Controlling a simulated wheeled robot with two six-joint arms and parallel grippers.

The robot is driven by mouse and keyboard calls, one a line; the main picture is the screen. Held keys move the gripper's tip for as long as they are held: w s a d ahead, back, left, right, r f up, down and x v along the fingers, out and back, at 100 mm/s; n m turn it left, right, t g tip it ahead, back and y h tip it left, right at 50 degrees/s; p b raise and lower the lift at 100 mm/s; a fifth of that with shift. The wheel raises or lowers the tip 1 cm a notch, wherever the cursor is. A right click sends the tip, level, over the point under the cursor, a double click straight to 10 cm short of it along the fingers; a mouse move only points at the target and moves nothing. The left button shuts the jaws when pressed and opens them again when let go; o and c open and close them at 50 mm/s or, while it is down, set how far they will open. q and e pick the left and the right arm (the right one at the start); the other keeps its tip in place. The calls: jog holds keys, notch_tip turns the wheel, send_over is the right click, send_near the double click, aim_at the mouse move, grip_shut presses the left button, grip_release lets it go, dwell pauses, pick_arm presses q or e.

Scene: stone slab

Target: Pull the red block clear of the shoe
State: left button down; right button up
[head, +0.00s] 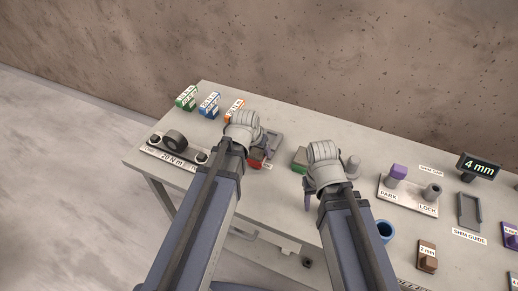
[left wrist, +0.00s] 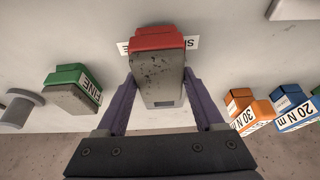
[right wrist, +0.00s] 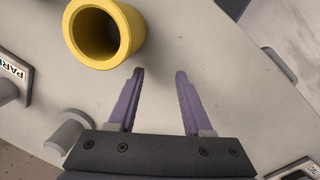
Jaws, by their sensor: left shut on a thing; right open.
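The red block (left wrist: 160,38) has a red top on a speckled grey body (left wrist: 158,78) in the left wrist view. Its red end also shows in the head view (head: 257,157), beside my left gripper. My left gripper (left wrist: 157,80) is shut on its grey body, one purple finger on each side. My right gripper (right wrist: 158,73) is open and empty above the table.
A green-and-grey block (left wrist: 75,88) lies nearby. A yellow cup (right wrist: 105,32) stands beside my right fingers. The head view shows a blue cup (head: 384,231), a park/lock plate (head: 411,200), a shim guide (head: 470,212) and torque blocks (head: 209,105) at the back left.

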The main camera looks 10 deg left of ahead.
aim_at(256, 153)
pick_arm(q)
jog(key=shift+s+a+r+p, duration=0.15)
jog(key=shift+s+r+p, duration=0.6)
jog(key=shift+r+p, duration=0.05)
jog(key=shift+s+a+r+p, duration=0.15)
jog(key=shift+s+r+p, duration=0.55)
jog(key=shift+r+p, duration=0.1)
pick_arm(e)
jog(key=shift+r, duration=1.55)
pick_arm(q)
jog(key=shift+f, duration=0.1)
pick_arm(e)
jog(key=shift+f, duration=0.1)
